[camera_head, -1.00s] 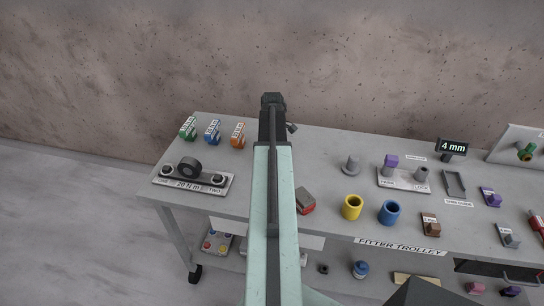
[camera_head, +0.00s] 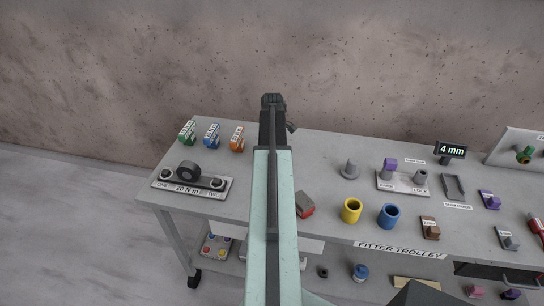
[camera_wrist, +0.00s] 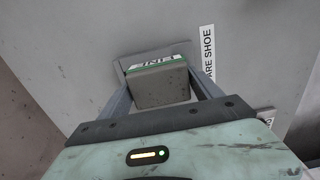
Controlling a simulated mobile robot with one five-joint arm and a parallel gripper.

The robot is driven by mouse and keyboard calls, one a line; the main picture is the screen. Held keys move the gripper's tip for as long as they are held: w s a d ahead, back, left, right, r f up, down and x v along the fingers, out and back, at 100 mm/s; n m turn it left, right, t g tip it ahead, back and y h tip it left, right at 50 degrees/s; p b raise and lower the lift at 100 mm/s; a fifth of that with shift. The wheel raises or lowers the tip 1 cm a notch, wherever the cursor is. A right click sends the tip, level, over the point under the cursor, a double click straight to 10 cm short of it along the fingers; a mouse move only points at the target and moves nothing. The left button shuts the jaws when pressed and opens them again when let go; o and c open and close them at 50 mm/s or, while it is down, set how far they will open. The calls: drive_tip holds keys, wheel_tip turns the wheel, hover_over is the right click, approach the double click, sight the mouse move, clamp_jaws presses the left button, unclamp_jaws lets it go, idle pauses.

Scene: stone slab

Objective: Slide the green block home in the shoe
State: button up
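In the wrist view a block with a grey near face, a green band and an upside-down white label (camera_wrist: 160,84) sits between the fingers of my gripper (camera_wrist: 160,80). The fingers meet its two sides. A grey piece (camera_wrist: 126,56) shows just behind and around the block's far end; it appears to be the shoe, next to a label ending in "ARE SHOE" (camera_wrist: 208,55). How deep the block sits in it cannot be told. In the head view my gripper (camera_head: 272,100) is over the trolley's back edge, and my arm hides the block and shoe.
Green (camera_head: 187,132), blue (camera_head: 212,135) and orange (camera_head: 237,138) labelled pieces stand left on the trolley top (camera_head: 325,160). A torque fixture (camera_head: 215,190) is in front of them. A red-grey block (camera_head: 304,205), yellow cup (camera_head: 351,210) and blue cup (camera_head: 388,216) lie to the right.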

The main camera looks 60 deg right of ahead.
drive_tip(key=shift+o, duration=0.7)
drive_tip(key=shift+d, duration=0.1)
drive_tip(key=shift+w+r, duration=0.1)
drive_tip(key=shift+r, duration=0.1)
wheel_tip(320, 180, up, 8)
drive_tip(key=p, duration=0.8)
drive_tip(key=shift+f, duration=0.15)
